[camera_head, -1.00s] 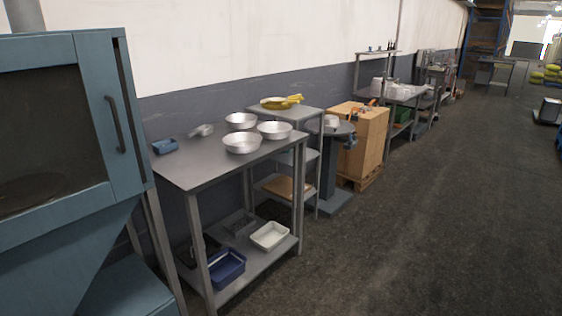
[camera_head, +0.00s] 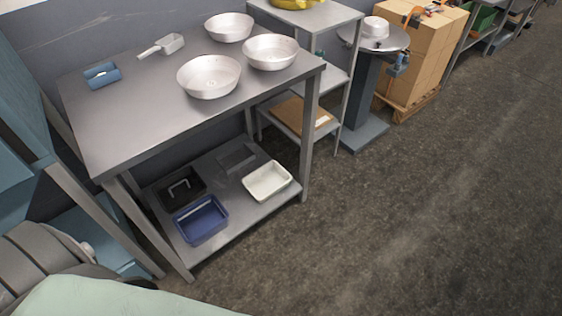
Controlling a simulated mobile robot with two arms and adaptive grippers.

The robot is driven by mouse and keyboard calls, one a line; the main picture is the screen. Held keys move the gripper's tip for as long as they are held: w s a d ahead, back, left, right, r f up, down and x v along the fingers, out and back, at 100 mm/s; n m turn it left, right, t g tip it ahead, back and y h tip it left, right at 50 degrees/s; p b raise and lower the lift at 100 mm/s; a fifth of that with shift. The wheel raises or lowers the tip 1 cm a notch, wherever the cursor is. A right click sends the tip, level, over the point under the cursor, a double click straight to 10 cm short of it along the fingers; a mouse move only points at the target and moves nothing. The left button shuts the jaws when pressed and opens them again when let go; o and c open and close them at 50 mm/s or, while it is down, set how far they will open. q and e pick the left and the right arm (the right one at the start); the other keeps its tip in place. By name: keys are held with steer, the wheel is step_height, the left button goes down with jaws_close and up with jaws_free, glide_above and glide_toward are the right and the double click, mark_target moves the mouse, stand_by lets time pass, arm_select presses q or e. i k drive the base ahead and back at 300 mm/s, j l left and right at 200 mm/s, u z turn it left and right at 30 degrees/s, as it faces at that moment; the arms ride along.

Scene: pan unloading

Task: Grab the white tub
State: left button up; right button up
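The white tub (camera_head: 267,181) is a shallow rectangular container on the lower shelf (camera_head: 232,212) of the metal table, near the shelf's right end. It stands upright, and the part of it that shows looks empty. A blue tub (camera_head: 202,220) stands to its left on the same shelf. Neither of my grippers shows in the view.
Several metal bowls (camera_head: 210,77), a scoop (camera_head: 163,46) and a blue object (camera_head: 102,75) are on the tabletop (camera_head: 128,108) above the shelf. A table leg (camera_head: 307,140) stands just right of the white tub. The floor (camera_head: 400,220) in front is clear.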

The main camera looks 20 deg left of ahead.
mark_target(262, 184)
steer(key=i+l+u, duration=0.1)
steer(key=i+u, duration=0.35)
steer(key=i+l+u, duration=0.4)
steer(key=i, duration=0.15)
steer(key=i+l+u, duration=0.45)
steer(key=i+j, duration=0.05)
